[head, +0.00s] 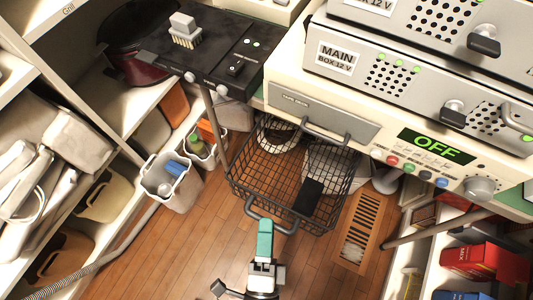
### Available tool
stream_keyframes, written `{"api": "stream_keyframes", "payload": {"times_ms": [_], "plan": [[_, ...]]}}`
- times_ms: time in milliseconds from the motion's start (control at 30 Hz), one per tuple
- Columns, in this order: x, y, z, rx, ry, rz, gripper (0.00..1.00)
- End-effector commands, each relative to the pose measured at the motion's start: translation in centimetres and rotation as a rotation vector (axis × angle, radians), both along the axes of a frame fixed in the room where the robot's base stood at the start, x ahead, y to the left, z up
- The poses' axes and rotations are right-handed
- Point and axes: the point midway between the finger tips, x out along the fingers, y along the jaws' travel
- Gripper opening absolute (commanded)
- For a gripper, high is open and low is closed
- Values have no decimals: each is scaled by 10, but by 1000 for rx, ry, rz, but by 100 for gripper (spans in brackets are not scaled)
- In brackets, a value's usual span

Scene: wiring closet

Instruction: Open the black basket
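The black basket (245,175) is a wire-mesh basket beneath the cream bench unit, its open top and mesh floor visible from above. A dark bar handle (284,229) curves out from its front rim. A small black object (308,194) shows at the basket's right front. My gripper (265,222) reaches up from the bottom centre, with its teal tip at the basket's front handle. The tip overlaps the handle in this view. I cannot tell whether it grips the handle, because the fingers are seen as one shape.
A cream unit with an OFF display (437,147) overhangs the basket. A white bin (172,184) stands left. A floor vent (361,228) lies right, near a shelf with a red box (484,262). A grey hose (125,240) runs along the left shelf. Wooden floor (185,250) is clear in front.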

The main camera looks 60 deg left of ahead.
Motion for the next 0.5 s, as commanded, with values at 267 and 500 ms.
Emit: {"api": "stream_keyframes", "payload": {"times_ms": [267, 500], "plan": [[-30, -40, -9, -5, 3, 4, 40], [-51, -70, -16, -4, 2, 2, 40]]}}
